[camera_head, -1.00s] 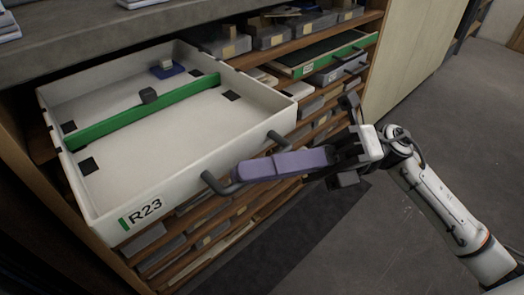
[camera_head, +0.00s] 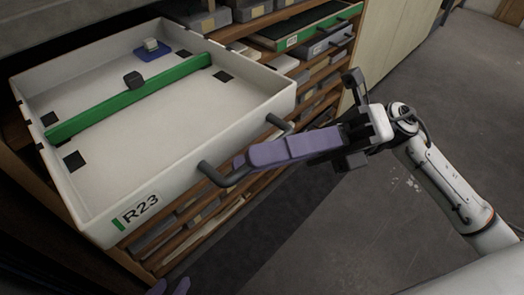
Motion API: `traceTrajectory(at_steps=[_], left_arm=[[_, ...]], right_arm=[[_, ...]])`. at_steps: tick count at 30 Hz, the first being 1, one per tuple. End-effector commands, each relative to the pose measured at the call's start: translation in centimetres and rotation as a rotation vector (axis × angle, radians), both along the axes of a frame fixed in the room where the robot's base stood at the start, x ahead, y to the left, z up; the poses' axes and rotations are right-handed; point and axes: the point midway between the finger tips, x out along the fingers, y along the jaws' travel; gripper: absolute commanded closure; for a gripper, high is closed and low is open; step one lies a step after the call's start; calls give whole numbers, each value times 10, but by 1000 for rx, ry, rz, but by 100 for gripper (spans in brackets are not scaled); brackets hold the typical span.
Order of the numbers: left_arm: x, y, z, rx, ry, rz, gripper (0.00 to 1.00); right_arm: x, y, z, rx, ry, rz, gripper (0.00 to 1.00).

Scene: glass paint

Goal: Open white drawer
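The white drawer (camera_head: 165,190), labelled R23, is pulled well out of the wooden cabinet. A green divider (camera_head: 105,112) crosses its inside. Its dark handle (camera_head: 212,174) is on the front face. My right gripper (camera_head: 243,164) has its purple fingers around the handle bar and appears closed on it; the fingers hide the middle of the bar. My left gripper (camera_head: 169,288) shows only as two purple fingertips, a little apart, at the bottom edge, below the drawer and away from it.
A small block on a blue base (camera_head: 152,50) lies inside the drawer at the back. Another green-fronted drawer (camera_head: 318,30) and several grey boxes sit in the cabinet's shelves to the right. The grey floor (camera_head: 345,240) in front is clear.

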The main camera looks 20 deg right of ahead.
Motion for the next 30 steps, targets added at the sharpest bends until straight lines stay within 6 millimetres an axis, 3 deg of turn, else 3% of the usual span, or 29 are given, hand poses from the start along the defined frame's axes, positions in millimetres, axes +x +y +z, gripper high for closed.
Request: traceTrajectory(at_steps=[15,30], left_arm=[[-1,1,-5,4,12,-4,65],[5,0,2,3,-5,-6,65]], right_arm=[[16,-85,-19,-1,1,-2,72],[17,-94,-21,-1,0,-1,72]])
